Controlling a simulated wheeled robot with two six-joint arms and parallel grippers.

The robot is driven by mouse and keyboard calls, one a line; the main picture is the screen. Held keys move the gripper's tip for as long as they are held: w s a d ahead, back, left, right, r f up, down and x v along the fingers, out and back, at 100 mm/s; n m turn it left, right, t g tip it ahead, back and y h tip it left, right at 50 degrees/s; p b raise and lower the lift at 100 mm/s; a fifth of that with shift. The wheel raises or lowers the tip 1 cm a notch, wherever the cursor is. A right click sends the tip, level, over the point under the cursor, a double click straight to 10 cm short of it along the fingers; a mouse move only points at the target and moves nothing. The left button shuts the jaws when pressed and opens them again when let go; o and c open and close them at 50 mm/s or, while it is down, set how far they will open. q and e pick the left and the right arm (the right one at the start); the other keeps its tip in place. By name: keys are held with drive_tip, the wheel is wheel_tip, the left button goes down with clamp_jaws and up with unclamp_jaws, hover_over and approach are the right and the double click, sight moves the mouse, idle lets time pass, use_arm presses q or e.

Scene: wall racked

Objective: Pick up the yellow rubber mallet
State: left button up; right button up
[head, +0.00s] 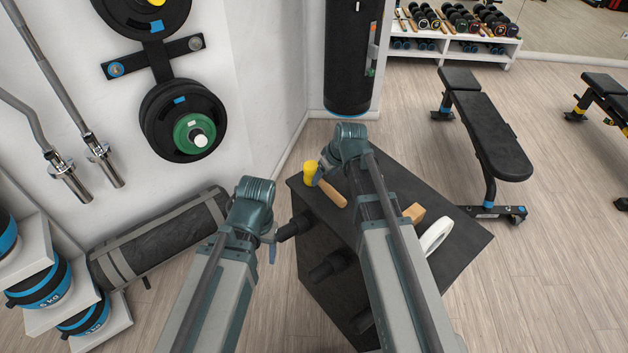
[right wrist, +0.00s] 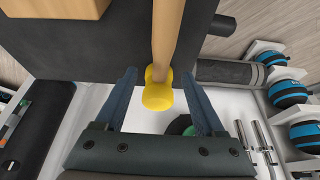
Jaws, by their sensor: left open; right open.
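The yellow rubber mallet (head: 310,171) lies on top of a black stand (head: 460,234), its yellow head at the stand's back left edge and its wooden handle pointing toward the middle. In the right wrist view, the mallet's yellow head (right wrist: 158,96) shows between the two fingers of my right gripper (right wrist: 158,75), with a gap on each side. My right gripper (head: 321,172) is open, at the mallet, and partly hidden by its own wrist in the head view. My left gripper (head: 272,246) is open and empty, left of the stand.
A wooden block (head: 413,213) and a white ring (head: 436,237) lie on the stand, right of my right arm. A black punching bag (head: 350,55) hangs behind. Racked weight plates (head: 183,120) are on the left wall. A bench (head: 485,130) stands at right.

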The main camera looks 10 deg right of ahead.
sight(320, 182)
drive_tip(key=shift+b+x, duration=2.45)
drive_tip(key=shift+x, duration=0.2)
drive_tip(key=shift+r, duration=0.15)
drive_tip(key=shift+c, duration=0.3)
clamp_jaws()
